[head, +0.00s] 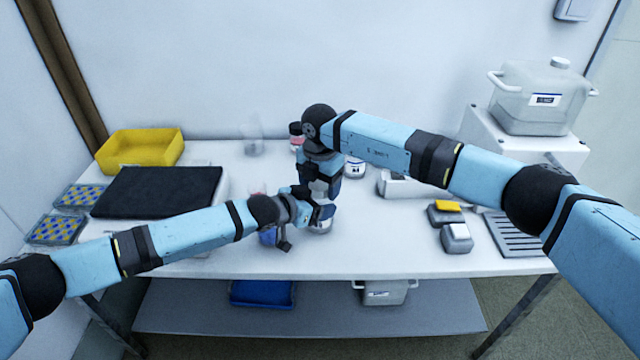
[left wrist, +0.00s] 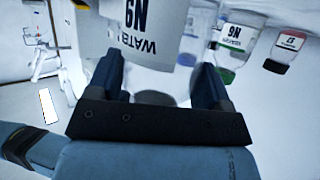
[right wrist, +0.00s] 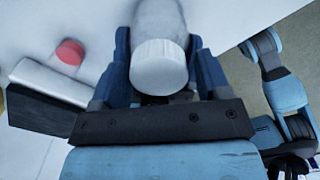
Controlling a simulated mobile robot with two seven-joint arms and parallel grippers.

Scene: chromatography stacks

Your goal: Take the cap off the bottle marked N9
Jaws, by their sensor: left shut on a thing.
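The bottle marked N9 (left wrist: 135,25) is a white-labelled bottle whose label reads upside down in the left wrist view. Its lower part shows in the head view (head: 320,228) near the table's front edge. My left gripper (head: 322,213) is shut on its body from the left. Its white ribbed cap (right wrist: 159,66) lies between the fingers of my right gripper (right wrist: 160,60), which points down from above. The right fingers stand either side of the cap and look open.
A black pad (head: 155,190) and yellow bin (head: 140,150) are on the left. Small grey boxes (head: 457,238) and a white stand with a clear tank (head: 541,98) are on the right.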

